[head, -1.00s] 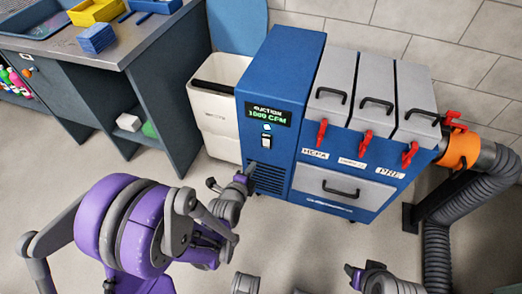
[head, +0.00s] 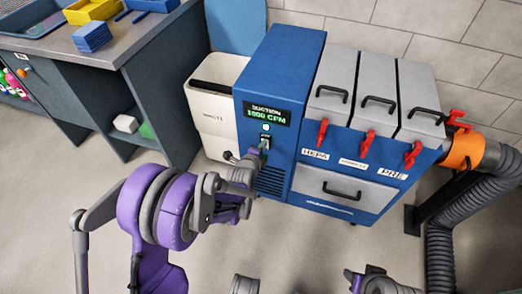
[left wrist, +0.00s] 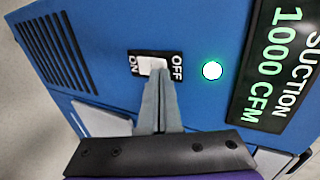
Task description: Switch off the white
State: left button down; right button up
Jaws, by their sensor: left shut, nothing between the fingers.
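A blue suction unit (head: 285,85) stands against the wall, its green display (head: 267,112) reading SUCTION 1000 CFM. Below the display are a lit white-green lamp (left wrist: 212,70) and a white switch (left wrist: 147,66) on a black plate marked ON and OFF. My left gripper (head: 257,153) is shut and empty, at the switch on the front panel. In the left wrist view its fingertips (left wrist: 158,72) overlap the switch's OFF-side edge; I cannot tell whether they touch it. My right gripper (head: 352,273) is low in the head view, away from the unit; its jaws are unclear.
A white bin (head: 212,110) stands left of the unit. A workbench (head: 110,55) with trays and blue blocks is at far left. Grey lids with red latches top the unit's right part. An orange collar (head: 462,152) joins a grey hose (head: 440,230) at right.

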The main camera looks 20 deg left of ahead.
pick_arm(q)
jog(key=shift+w+r, duration=0.15)
jog(key=shift+w, duration=0.2)
jog(key=shift+r, duration=0.1)
jog(key=shift+r+p, duration=0.65)
jog(key=shift+r, duration=0.05)
jog(key=shift+s, duration=0.1)
